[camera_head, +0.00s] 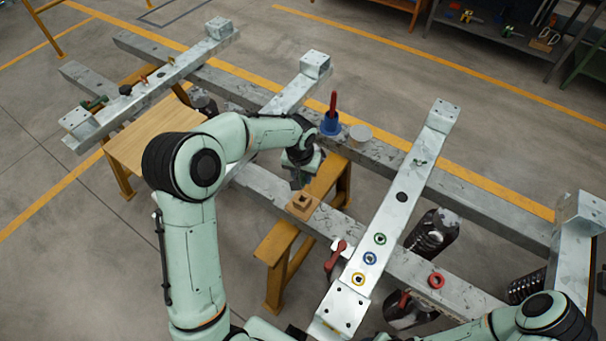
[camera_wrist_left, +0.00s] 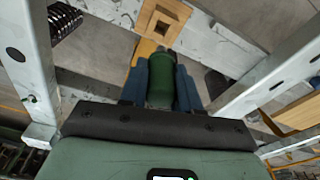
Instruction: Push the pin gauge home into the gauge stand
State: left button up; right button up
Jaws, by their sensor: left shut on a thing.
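My left gripper (camera_head: 299,180) is shut on a green cylinder, which looks like the pin gauge's handle (camera_wrist_left: 161,84), between its two blue-grey fingers in the left wrist view. In the head view the fingers point down, just behind and above a square wooden block with a hole in its top, apparently the gauge stand (camera_head: 303,206). The block also shows in the left wrist view (camera_wrist_left: 145,22), past the end of the green cylinder. The gauge's lower end is hidden, and I cannot tell whether it touches the block. My right gripper is out of view.
The block rests on a grey steel beam (camera_head: 268,188). Behind it stand a blue holder (camera_head: 330,127) with a red-handled piece and a grey cylinder (camera_head: 360,132). A pale crossbar (camera_head: 400,208) with coloured rings lies right; a red clamp (camera_head: 336,257) is close in front.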

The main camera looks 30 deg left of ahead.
aim_at(301, 175)
pick_arm(q)
jog(key=shift+f+b, duration=1.05)
jog(key=shift+f, duration=0.9)
jog(key=shift+f+b, duration=0.55)
jog(key=shift+f, duration=0.4)
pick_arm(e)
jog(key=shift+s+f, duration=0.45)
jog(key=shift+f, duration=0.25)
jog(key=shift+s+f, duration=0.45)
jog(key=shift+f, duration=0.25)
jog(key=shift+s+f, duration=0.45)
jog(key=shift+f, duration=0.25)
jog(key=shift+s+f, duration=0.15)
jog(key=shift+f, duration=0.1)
pick_arm(q)
jog(key=shift+f+b, duration=1.7)
jog(key=shift+f, duration=0.6)
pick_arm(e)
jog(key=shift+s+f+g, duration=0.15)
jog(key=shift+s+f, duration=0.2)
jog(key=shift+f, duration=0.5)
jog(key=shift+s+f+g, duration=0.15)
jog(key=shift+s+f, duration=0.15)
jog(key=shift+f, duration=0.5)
pick_arm(q)
jog(key=o, duration=1.1)
jog(key=shift+r, duration=0.1)
